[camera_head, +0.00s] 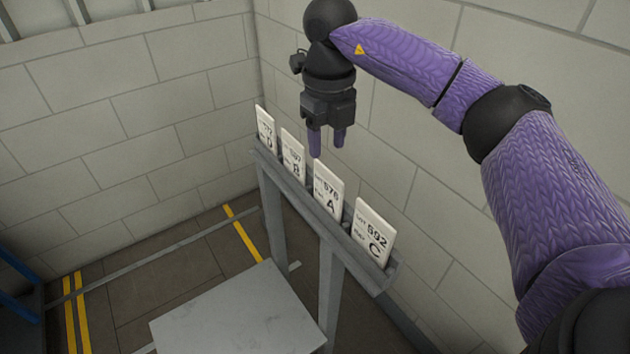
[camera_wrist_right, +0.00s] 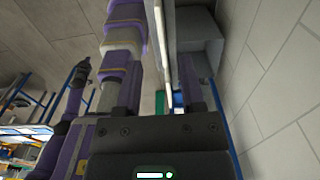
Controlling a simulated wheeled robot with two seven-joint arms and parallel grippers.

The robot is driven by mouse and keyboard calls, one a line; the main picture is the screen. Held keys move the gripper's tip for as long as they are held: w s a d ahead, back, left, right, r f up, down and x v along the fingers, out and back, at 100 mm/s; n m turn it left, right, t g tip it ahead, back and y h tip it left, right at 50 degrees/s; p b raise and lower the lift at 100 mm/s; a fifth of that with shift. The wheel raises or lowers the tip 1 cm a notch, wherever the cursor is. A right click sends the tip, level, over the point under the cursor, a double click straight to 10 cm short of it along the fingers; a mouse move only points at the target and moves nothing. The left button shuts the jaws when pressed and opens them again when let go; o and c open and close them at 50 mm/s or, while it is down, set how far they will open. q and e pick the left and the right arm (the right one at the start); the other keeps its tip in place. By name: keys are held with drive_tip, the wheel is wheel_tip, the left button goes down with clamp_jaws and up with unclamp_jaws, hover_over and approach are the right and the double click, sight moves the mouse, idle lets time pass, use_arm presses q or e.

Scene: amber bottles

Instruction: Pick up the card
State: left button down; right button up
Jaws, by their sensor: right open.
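Several white cards stand in a row in a narrow grey rack: card D (camera_head: 265,131), card B (camera_head: 293,156), card A (camera_head: 328,190) and card C (camera_head: 373,232). My right gripper (camera_head: 327,145) points down just above the row, close to the top of card A. Its two purple fingers are apart with nothing held. In the right wrist view the open fingers (camera_wrist_right: 161,90) flank a pale upright edge, probably a card's; I cannot tell which. What looks like my left gripper (camera_wrist_right: 80,72) shows small and dark there; its jaws are unclear.
The grey rack (camera_head: 383,277) stands on legs close to a block wall (camera_head: 440,190). A low grey table top (camera_head: 240,315) is in front of it. Yellow lines (camera_head: 243,233) mark the floor. A blue frame (camera_head: 18,290) is at the left edge.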

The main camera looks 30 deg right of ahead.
sight(329, 171)
wheel_tip(329, 171, down, 8)
drive_tip(key=shift+s+d+f, duration=0.1)
drive_tip(key=shift+s+f, duration=0.05)
clamp_jaws()
